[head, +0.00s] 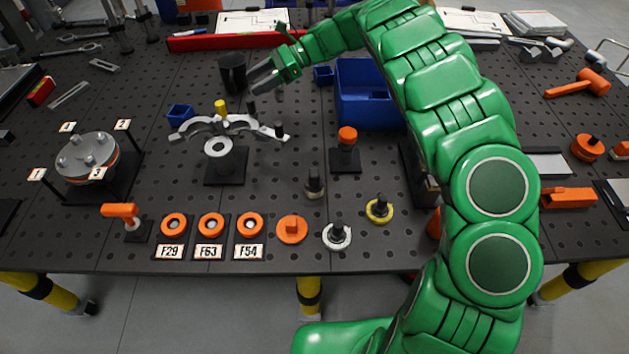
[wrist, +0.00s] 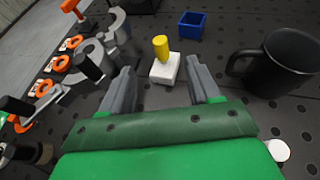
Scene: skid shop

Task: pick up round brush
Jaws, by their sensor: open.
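I cannot tell for sure which piece is the round brush. One candidate is a short, dark-knobbed round piece with a paler base (head: 314,187), upright on the bench in the head view. Another upright piece is a yellow peg (head: 221,107) behind the grey curved bracket. In the wrist view the yellow peg (wrist: 161,47) stands on a white block (wrist: 165,70), beyond and between my fingertips. My gripper (head: 262,78) is open and empty, beside the black mug (head: 232,74). Both fingers show in the wrist view (wrist: 163,82).
The mug (wrist: 285,62) is close to the right finger. A small blue bin (wrist: 192,25) lies beyond the peg. The grey curved bracket (head: 190,125) stands in front. A large blue bin (head: 365,108) is right of my gripper. Orange rings (head: 211,225) line the front edge.

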